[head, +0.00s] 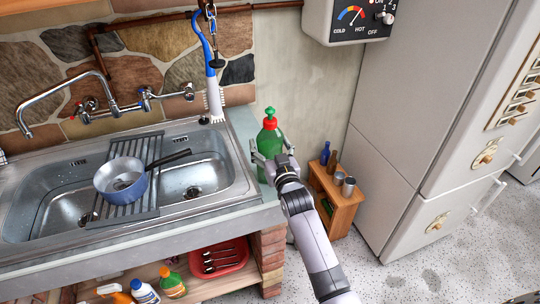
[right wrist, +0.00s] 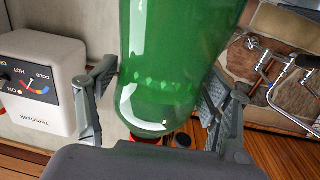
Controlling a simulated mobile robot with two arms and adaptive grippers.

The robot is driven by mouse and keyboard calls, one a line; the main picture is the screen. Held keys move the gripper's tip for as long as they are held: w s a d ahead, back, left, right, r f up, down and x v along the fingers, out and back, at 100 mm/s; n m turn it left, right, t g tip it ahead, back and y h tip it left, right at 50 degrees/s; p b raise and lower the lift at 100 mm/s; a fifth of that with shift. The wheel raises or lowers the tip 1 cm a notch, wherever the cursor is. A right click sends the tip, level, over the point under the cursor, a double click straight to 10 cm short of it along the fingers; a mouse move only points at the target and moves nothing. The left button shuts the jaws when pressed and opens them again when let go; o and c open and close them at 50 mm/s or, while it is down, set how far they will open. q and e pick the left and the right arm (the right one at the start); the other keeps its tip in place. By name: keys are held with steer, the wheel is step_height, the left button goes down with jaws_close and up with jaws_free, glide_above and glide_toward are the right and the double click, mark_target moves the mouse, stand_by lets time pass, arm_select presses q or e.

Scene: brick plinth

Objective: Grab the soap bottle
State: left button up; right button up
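The green soap bottle (head: 270,143) with a red cap stands upright at the right end of the sink counter, against the wall side. My right gripper (head: 271,161) reaches it from the front, with one finger on each side of the bottle. In the right wrist view the green bottle (right wrist: 165,65) fills the middle, between the spread fingers of the right gripper (right wrist: 163,95). A narrow gap shows by the left finger; contact on the right side is hard to judge. The bottle's lower part is hidden by the gripper in the head view. My left gripper is not in view.
A steel sink (head: 185,180) with a blue pot (head: 121,180) on a rack lies to the left. A wooden shelf (head: 335,200) and a fridge (head: 425,90) stand to the right. A heater box (right wrist: 40,85) is on the wall.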

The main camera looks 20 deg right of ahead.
steer(key=c, duration=1.2)
steer(key=shift+r, duration=0.1)
steer(key=shift+c, duration=0.6)
steer(key=shift+r, duration=0.15)
